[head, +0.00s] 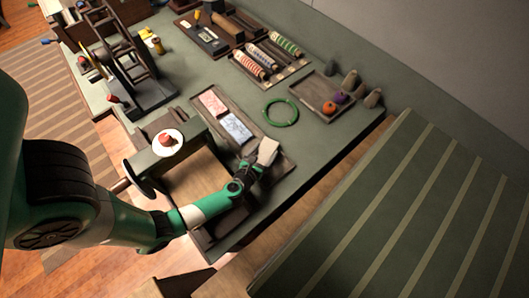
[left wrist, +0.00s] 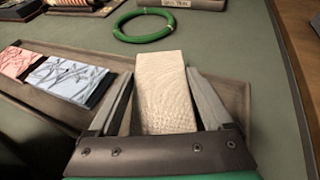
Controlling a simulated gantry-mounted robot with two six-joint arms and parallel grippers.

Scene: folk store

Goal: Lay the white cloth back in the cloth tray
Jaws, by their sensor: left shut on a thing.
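The white cloth (head: 267,151) is a small folded cream-white block, held between the fingers of my left gripper (head: 250,171). In the left wrist view the cloth (left wrist: 165,88) sticks out past the fingertips of the left gripper (left wrist: 165,103). The cloth tray (head: 283,172) is a long, shallow brown tray, and the cloth is over its near right end; I cannot tell whether it touches the tray floor. The tray rim (left wrist: 241,92) shows beside the cloth. A red patterned cloth (head: 212,102) and a blue-white patterned cloth (head: 236,129) lie in the tray's other part. My right gripper is not in view.
A green ring (head: 281,112) lies on the table beside the tray. Farther back are a small tray (head: 310,93) with coloured balls and a rack of patterned rolls (head: 272,55). A dark wooden frame (head: 130,65) stands at the left. Bare tabletop (head: 335,135) lies right of the ring.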

